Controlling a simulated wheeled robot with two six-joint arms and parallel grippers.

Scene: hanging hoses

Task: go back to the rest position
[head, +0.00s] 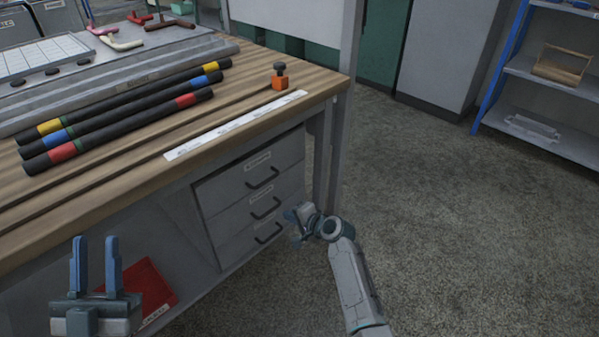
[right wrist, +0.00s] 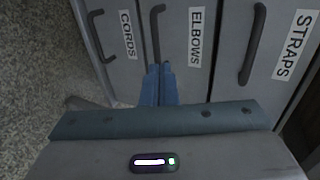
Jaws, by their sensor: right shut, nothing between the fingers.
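My left gripper (head: 96,240) is at the lower left of the head view, in front of the bench's front edge. Its two blue fingers point up and stand apart with nothing between them. My right gripper (head: 292,215) is low in front of the bench's drawers. In the right wrist view its blue fingers (right wrist: 160,68) are together and empty. They overlap the drawer labelled ELBOWS (right wrist: 194,40); whether they touch it I cannot tell.
The wooden bench (head: 120,180) carries three black hoses (head: 130,125) with coloured bands, an orange block with a dark knob (head: 279,77) and a white strip (head: 235,124). A red item (head: 140,285) lies below. Grey floor (head: 460,230) is clear to the right, before a shelf (head: 545,75).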

